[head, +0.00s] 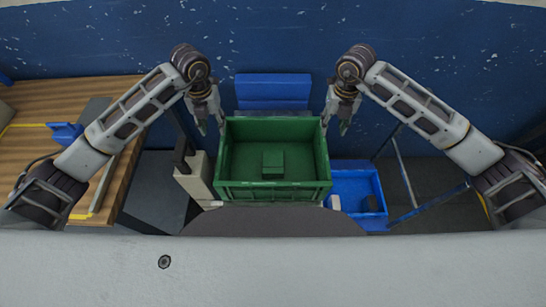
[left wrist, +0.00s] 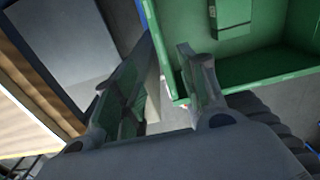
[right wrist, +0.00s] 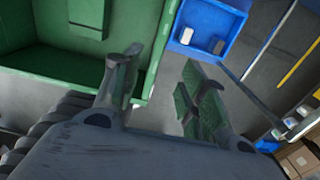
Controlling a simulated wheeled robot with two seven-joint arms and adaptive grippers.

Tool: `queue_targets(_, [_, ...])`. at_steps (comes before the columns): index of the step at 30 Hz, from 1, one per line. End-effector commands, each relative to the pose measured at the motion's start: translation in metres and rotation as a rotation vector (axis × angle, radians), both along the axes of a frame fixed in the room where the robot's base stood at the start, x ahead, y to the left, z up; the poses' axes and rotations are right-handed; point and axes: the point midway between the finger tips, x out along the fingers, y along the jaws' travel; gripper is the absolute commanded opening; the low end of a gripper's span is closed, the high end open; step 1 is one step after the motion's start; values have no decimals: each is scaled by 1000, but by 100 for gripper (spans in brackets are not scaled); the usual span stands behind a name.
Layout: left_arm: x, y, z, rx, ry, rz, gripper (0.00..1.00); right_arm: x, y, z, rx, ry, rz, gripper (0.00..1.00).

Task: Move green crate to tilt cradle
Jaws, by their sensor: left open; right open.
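The green crate (head: 272,194) sits upright in the middle of the head view, with a small green block (head: 273,162) inside. My left gripper (head: 210,122) is open at the crate's left side wall. In the left wrist view the crate's rim (left wrist: 172,72) shows between its parted fingers. My right gripper (head: 335,122) is open at the right side wall. In the right wrist view the rim (right wrist: 157,62) shows between its fingers. Neither visibly grips the crate. A blue panel (head: 272,88) stands behind the crate; I cannot tell whether it belongs to the tilt cradle.
A blue bin (head: 357,181) with small items stands right of the crate, beside a blue frame (head: 406,172). A wooden table (head: 50,97) lies at the left. A pale block-like machine part (head: 195,178) is close to the crate's left side. A blue wall (head: 290,35) closes the back.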

Motion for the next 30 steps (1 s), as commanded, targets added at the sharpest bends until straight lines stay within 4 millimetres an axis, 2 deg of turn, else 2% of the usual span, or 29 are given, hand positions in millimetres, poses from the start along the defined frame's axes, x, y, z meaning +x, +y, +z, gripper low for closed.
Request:
queue_targets(11, [0, 0, -1, 0, 0, 0, 42, 0, 0, -1, 0, 0, 0, 42])
queue_targets(17, [0, 0, -8, -1, 1, 0, 42, 0, 0, -8, 1, 1, -1, 42])
queue_targets(30, [-1, 0, -54, 0, 2, 0, 42, -1, 0, -54, 0, 2, 0, 42])
